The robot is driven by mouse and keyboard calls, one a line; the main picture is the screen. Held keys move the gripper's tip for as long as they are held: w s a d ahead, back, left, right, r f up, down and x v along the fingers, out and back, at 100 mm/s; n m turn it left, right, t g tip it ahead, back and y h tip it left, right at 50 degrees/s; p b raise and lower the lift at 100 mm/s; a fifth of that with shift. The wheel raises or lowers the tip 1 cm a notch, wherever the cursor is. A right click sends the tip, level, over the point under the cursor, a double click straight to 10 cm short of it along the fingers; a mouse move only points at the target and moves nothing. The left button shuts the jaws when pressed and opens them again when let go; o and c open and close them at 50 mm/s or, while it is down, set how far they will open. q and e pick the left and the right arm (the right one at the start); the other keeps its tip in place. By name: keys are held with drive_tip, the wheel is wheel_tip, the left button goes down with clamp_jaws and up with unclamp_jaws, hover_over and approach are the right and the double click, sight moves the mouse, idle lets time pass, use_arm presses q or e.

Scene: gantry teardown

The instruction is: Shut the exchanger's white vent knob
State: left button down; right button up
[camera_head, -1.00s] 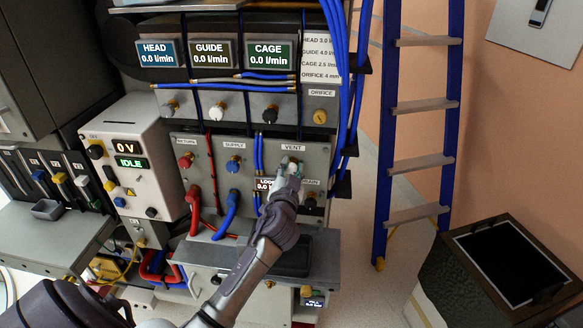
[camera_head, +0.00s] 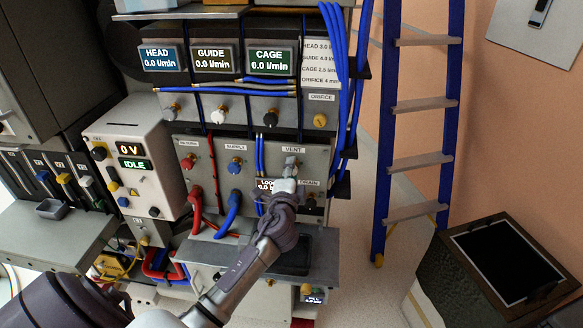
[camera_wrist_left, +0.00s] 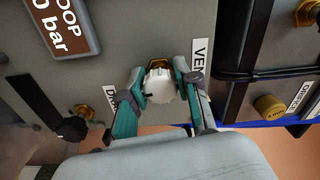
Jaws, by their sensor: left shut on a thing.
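The white vent knob (camera_wrist_left: 160,86) sits on its brass stem on the exchanger's grey panel, by the VENT label (camera_head: 294,149). In the left wrist view my left gripper (camera_wrist_left: 161,88) has its two teal-lined fingers on either side of the knob, shut on it. In the head view my left gripper (camera_head: 289,172) reaches up to the panel below the VENT label and mostly hides the knob. My right gripper is not in view.
The red knob (camera_head: 188,161) and the blue SUPPLY knob (camera_head: 235,164) are left on the same panel. A black drain handle (camera_wrist_left: 72,128) is close by. Blue hoses (camera_head: 345,60) hang at the right. A blue ladder (camera_head: 418,107) stands further right.

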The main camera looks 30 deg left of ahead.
use_arm(q)
drive_tip(key=shift+m+p, duration=0.3)
drive_tip(key=shift+m, duration=0.8)
drive_tip(key=c, duration=0.8)
unclamp_jaws()
drive_tip(key=v, duration=1.2)
